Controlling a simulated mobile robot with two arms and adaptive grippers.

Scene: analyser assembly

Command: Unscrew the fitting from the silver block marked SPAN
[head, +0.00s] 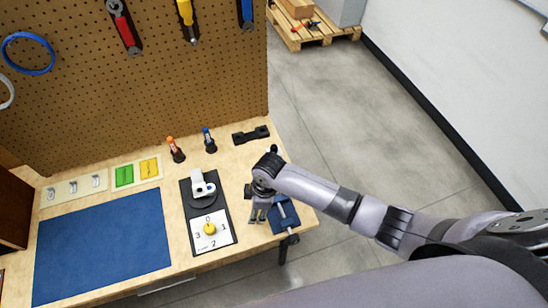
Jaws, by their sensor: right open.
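My right gripper (258,214) is open, at the right end of the workbench, with its fingers pointing down. Several small silver pieces sit on a pale strip (74,189) at the bench's left, too small to identify. My left gripper is not in view.
A white device (202,187) stands on a dark base beside a yellow knob (210,229) on a numbered dial. Orange-topped (175,149) and blue-topped (209,141) tools and a black bracket (251,135) are behind. A large blue mat (103,247) lies clear. A pegboard (130,90) rises at the back.

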